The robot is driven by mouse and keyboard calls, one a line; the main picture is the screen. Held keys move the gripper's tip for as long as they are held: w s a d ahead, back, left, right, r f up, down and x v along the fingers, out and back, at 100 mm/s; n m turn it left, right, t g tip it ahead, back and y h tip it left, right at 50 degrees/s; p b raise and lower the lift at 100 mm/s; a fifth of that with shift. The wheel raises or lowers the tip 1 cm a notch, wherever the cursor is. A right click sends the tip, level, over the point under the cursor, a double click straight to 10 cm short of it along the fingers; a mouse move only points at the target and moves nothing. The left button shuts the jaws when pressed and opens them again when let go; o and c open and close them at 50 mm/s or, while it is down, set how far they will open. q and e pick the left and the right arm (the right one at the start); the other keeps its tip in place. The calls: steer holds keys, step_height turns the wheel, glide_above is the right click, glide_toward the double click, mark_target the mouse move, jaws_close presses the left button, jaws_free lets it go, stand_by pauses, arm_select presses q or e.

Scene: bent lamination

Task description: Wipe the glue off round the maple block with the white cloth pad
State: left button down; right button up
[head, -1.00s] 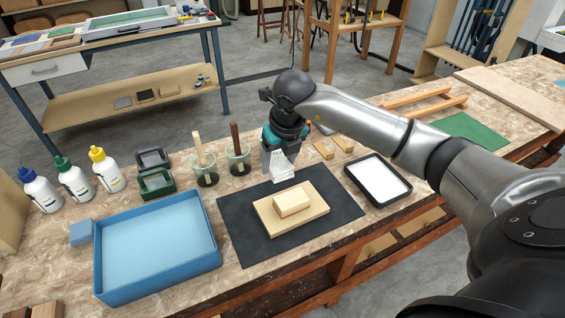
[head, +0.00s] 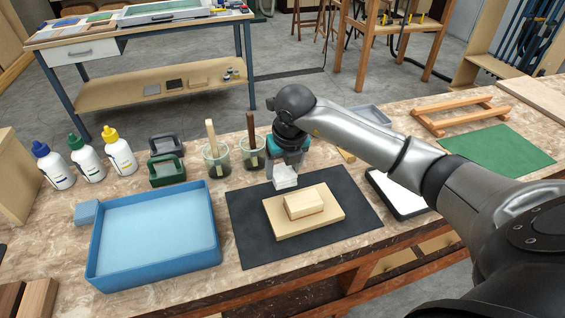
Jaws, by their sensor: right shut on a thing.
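The maple block (head: 304,202) is a small pale block lying on a larger pale board (head: 280,226) on the dark mat (head: 250,243). My right gripper (head: 287,168) is shut on the white cloth pad (head: 285,181). It holds the pad just behind the block, over the back part of the mat; whether the pad touches anything below cannot be told. No glue is distinct at this size. My left gripper is not in view.
A blue tray (head: 93,262) stands to the left of the mat. Two cups with brushes, a left one (head: 218,165) and a right one (head: 251,158), stand behind the mat. A white-filled black tray (head: 377,184) lies at right, partly behind my arm. Glue bottles (head: 88,160) stand at back left.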

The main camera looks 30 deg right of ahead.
mark_target(293, 174)
steer(key=f, duration=0.1)
steer(key=s+f+b, duration=0.1)
steer(key=f, duration=0.1)
steer(key=shift+s+a+f+b, duration=0.1)
steer(key=shift+f+b, duration=0.1)
steer(key=shift+b, duration=0.1)
steer(key=d, duration=0.3)
steer(key=s+d, duration=0.1)
steer(key=d, duration=0.1)
steer(key=shift+r, duration=0.2)
steer(key=a, duration=0.2)
steer(key=w+a, duration=0.1)
steer(key=shift+a, duration=0.35)
steer(key=shift+w+a, duration=0.1)
steer(key=shift+a, duration=0.55)
steer(key=shift+f, duration=0.3)
steer(key=shift+d, duration=0.15)
steer(key=shift+s+d+r, duration=0.15)
steer(key=shift+s+d, duration=0.05)
steer(key=shift+d, duration=0.5)
